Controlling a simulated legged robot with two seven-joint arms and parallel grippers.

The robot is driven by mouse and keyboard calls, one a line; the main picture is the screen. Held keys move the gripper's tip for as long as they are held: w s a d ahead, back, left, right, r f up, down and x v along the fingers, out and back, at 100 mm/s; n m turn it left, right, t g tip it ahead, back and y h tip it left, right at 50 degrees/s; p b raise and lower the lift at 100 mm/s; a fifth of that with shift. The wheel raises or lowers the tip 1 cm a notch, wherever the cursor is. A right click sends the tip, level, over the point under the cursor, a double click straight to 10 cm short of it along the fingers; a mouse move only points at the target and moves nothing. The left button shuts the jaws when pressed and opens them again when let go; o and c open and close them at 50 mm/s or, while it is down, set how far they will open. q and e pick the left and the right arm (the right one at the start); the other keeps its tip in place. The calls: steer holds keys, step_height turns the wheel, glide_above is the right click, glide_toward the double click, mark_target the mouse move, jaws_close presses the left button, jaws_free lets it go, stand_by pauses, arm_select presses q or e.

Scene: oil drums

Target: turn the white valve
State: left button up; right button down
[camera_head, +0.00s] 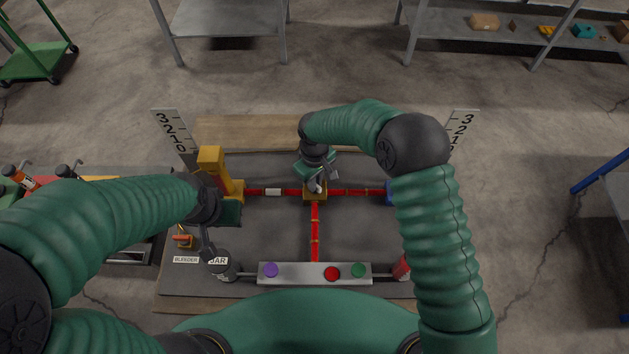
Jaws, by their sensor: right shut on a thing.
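My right gripper (317,184) reaches down over the middle of the board, at the yellow fitting (316,196) where the red pipes meet. It is shut on a small, pale, whitish part there, which I take to be the white valve; the fingers and wrist hide most of it. My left gripper (212,250) hangs at the left of the board, above the "BLENDER JAR" label. Its fingers are dark and small, and I cannot tell whether they are open or shut.
The dark board (260,225) carries red pipes (315,232), a yellow upright (211,165) and a grey panel (311,273) with purple, red and green buttons. Numbered gauge plates (462,122) stand at the back corners. A tool bench (125,240) is at left, shelves (470,40) behind.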

steer(key=shift+w+r+n, duration=0.25)
steer(key=shift+n, duration=0.05)
steer(key=c, duration=1.8)
jaws_free()
steer(key=o, duration=0.3)
steer(key=shift+s+f, duration=0.1)
steer(key=shift+s, duration=0.1)
steer(key=shift+r, duration=0.25)
step_height(320, 180, up, 16)
steer(key=b, duration=0.2)
steer(key=shift+r+b, duration=0.1)
steer(key=shift+b, duration=0.25)
